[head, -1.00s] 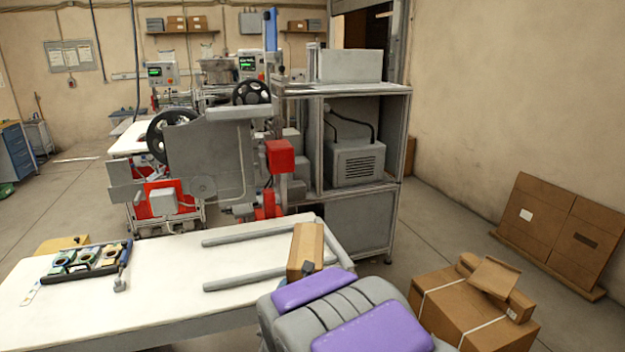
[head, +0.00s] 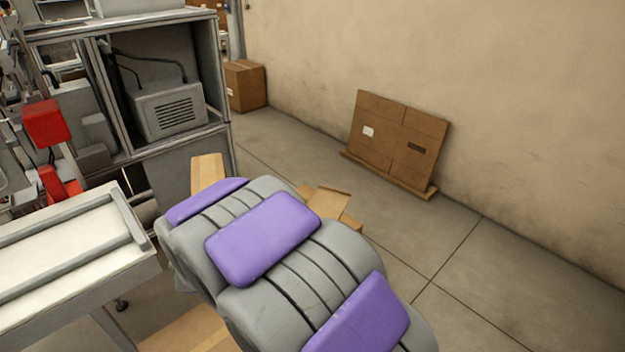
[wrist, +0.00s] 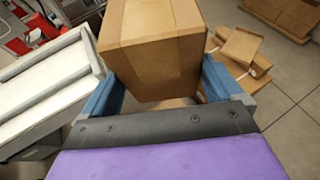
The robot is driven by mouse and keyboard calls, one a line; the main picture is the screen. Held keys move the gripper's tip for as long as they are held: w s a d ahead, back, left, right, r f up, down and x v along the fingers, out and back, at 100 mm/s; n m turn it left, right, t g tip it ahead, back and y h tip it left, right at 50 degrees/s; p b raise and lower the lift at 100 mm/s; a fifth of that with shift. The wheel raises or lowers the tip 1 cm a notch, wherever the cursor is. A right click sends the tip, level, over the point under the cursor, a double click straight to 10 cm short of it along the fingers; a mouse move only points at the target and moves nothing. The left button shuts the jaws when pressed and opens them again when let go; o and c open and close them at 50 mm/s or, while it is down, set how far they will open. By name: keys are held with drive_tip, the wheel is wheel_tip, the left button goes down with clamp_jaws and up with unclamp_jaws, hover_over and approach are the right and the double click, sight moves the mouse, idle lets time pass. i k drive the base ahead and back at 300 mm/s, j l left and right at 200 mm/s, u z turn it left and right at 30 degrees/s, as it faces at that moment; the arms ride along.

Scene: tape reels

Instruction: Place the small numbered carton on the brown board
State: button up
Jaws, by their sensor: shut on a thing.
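My gripper (wrist: 168,92) has its blue fingers closed on the sides of a plain brown carton (wrist: 150,45), held up in front of the wrist. In the head view the carton (head: 208,172) shows partly past my purple-and-grey arm, which hides the fingers. No number is readable on its visible faces. A brown board-like panel (head: 392,138) leans on the wall at right, apart from the carton. Another flat brown surface (head: 188,332) shows low beside my arm. I cannot tell which is the task's board.
Small brown boxes (head: 330,203) sit right beyond my arm, also in the wrist view (wrist: 243,45). A white-topped table with grey rails (head: 75,255) is at left, with a metal machine frame (head: 225,140) behind. A carton (head: 246,85) stands by the wall. Floor at right is clear.

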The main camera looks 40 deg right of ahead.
sight(326, 206)
drive_tip(key=l, duration=0.55)
drive_tip(key=i+l, duration=0.15)
drive_tip(key=l, duration=0.95)
drive_tip(key=i+l+z, duration=0.1)
drive_tip(key=l, duration=0.45)
drive_tip(key=i+l, duration=0.15)
drive_tip(key=l, duration=0.25)
drive_tip(key=i+l, duration=0.2)
drive_tip(key=l, duration=0.15)
drive_tip(key=i+l, duration=0.15)
drive_tip(key=l, duration=0.25)
drive_tip(key=i+l, duration=0.15)
drive_tip(key=l, duration=0.25)
drive_tip(key=i+l, duration=0.2)
drive_tip(key=l, duration=0.15)
drive_tip(key=i+l+z, duration=0.1)
drive_tip(key=l, duration=0.3)
